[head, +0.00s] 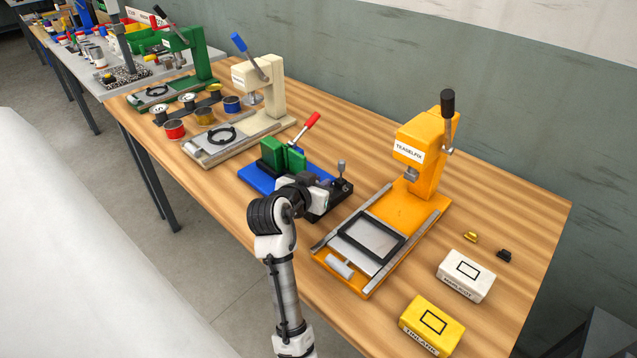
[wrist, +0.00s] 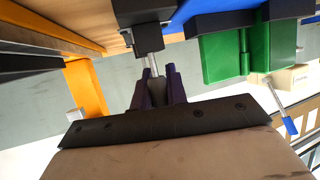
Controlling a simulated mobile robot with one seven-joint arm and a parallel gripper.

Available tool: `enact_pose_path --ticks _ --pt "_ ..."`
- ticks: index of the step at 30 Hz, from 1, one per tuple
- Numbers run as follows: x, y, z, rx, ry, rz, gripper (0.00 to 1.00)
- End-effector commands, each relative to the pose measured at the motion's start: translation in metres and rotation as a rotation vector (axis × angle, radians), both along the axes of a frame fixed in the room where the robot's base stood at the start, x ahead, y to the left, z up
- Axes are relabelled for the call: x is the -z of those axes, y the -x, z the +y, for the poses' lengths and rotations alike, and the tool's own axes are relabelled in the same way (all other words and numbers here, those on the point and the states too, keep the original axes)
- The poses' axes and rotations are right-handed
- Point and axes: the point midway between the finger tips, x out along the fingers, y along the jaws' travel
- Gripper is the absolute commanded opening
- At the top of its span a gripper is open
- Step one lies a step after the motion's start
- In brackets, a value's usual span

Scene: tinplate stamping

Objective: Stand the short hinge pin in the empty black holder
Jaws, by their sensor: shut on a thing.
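In the head view, my gripper (head: 318,195) is over the black end of the blue fixture, partly hidden by my own wrist. In the wrist view, my gripper (wrist: 155,88) has its dark purple fingers shut on a thin silvery pin (wrist: 150,64). The pin's free end points at a black block (wrist: 150,38), which looks like the holder. Pin and block meet in the picture; I cannot tell whether the pin is inside it or just in front. The head view hides the pin. Another black block (head: 343,188) there bears a grey upright piece (head: 341,169).
The green clamp (head: 282,157) with a red lever stands on the blue base (head: 250,178) beside my gripper. An orange press (head: 420,205) stands to the right, a cream press (head: 262,95) behind left. White (head: 467,275) and yellow (head: 432,326) boxes lie front right.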

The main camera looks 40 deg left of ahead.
Motion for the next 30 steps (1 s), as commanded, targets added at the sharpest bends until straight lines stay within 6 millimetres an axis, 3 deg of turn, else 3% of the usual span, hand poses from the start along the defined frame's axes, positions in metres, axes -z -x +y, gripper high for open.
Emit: enact_pose_path --ticks 23,24,30 --pt "0.012 0.000 0.000 0.000 0.000 0.000 0.00" --pt "0.012 0.000 0.000 0.000 0.000 0.000 0.17" --pt "0.012 0.000 0.000 0.000 0.000 0.000 0.40"
